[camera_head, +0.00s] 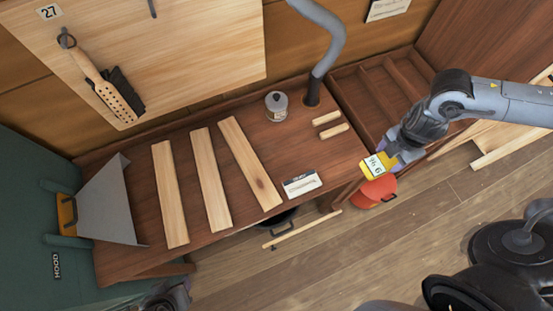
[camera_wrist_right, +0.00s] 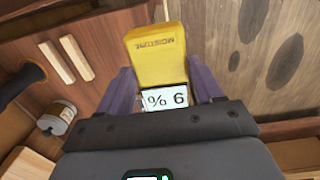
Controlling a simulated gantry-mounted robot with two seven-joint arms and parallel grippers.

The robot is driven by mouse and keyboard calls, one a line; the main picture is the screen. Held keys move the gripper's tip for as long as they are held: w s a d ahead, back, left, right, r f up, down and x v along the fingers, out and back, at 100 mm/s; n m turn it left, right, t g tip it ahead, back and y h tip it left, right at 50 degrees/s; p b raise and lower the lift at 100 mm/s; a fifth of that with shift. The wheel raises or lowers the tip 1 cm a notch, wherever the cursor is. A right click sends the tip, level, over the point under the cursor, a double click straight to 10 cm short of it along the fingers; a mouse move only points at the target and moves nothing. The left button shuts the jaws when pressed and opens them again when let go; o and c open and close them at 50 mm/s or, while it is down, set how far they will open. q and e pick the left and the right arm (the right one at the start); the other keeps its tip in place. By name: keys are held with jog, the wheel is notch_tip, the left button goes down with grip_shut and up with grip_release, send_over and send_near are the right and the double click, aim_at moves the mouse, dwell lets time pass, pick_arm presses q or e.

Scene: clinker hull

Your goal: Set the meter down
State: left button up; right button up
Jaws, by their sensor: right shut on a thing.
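The yellow moisture meter (camera_head: 367,164) has a white display with a percent sign and one digit. My right gripper (camera_head: 384,160) is shut on it and holds it just off the bench's right front corner, above a red-orange container. In the right wrist view the meter (camera_wrist_right: 157,50) sits between the two purple fingers (camera_wrist_right: 165,95), its display at the finger end. The wooden bench (camera_head: 285,150) lies to the left of the meter. A white card with a dark heading (camera_head: 302,184) is on the bench's front edge. Part of my left gripper (camera_head: 175,294) shows at the bottom edge; its jaws are unclear.
Three pale planks (camera_head: 211,180) lie on the bench. The red-orange container (camera_head: 374,193) is below the meter. An open compartmented drawer (camera_head: 375,95) is at right.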

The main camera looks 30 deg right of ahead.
jog(key=shift+s+d+f+b, duration=0.15)
jog(key=shift+s+f+b, duration=0.05)
jog(key=shift+s+f, duration=0.2)
jog(key=shift+s+d+f+b, duration=0.15)
jog(key=shift+s+f, duration=0.15)
jog(key=shift+f, duration=0.2)
jog(key=w+f, duration=0.2)
jog(key=w, duration=0.1)
jog(key=w+a+f, duration=0.1)
jog(key=w+f, duration=0.1)
jog(key=w, duration=0.2)
jog(key=w+f, duration=0.3)
jog(key=w, duration=0.1)
jog(key=shift+w+a, duration=0.2)
jog(key=shift+a, duration=0.15)
notch_tip(320, 180, down, 3)
jog(key=shift+f, duration=0.5)
jog(key=o, duration=1.2)
jog(key=shift+f, duration=0.15)
jog(key=shift+c, duration=0.2)
